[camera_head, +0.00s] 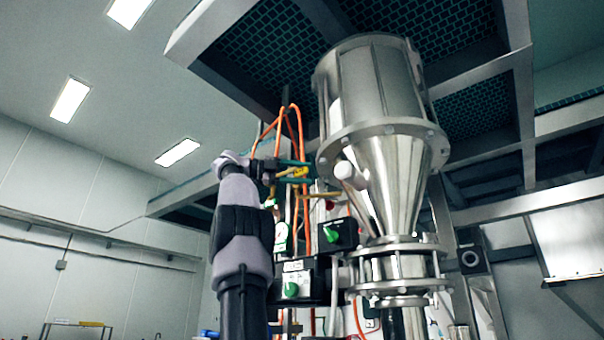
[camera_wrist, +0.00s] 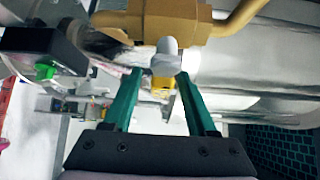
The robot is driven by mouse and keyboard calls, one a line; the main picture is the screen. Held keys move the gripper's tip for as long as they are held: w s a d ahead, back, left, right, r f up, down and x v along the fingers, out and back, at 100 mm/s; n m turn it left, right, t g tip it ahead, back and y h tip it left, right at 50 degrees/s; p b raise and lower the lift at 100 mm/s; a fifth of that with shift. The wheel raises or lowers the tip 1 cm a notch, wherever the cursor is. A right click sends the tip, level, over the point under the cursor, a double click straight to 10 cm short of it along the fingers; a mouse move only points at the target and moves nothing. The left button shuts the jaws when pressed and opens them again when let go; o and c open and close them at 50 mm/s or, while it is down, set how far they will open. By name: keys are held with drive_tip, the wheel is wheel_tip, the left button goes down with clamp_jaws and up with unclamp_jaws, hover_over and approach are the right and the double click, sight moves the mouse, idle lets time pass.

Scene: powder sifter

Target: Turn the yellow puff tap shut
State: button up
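The yellow puff tap (camera_head: 298,172) shows beside the steel cone, at the level of my fingertips. In the wrist view, a yellow-brown valve body (camera_wrist: 165,20) with pipe crosses the top, with a pale grey stub (camera_wrist: 166,55) below it. A small yellow piece (camera_wrist: 162,84) shows between my fingers. My gripper (camera_head: 305,171) has green fingers, set apart on either side of the grey stub in the wrist view (camera_wrist: 159,73). I see no clear contact. The tap's handle is partly hidden, and its turn position cannot be told.
The steel hopper and cone (camera_head: 393,170) stand just right of my gripper. Orange hoses (camera_head: 299,125) hang behind it. Black boxes with green knobs (camera_head: 338,234) sit below. A dark grated steel frame (camera_head: 275,50) is overhead. The left side of the room is open.

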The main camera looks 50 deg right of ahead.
sight(296, 173)
drive_tip(key=v, duration=0.5)
drive_tip(key=shift+w+a+f, duration=0.1)
drive_tip(key=shift+w+a, duration=0.05)
drive_tip(key=shift+w, duration=0.1)
drive_tip(key=shift+v, duration=0.95)
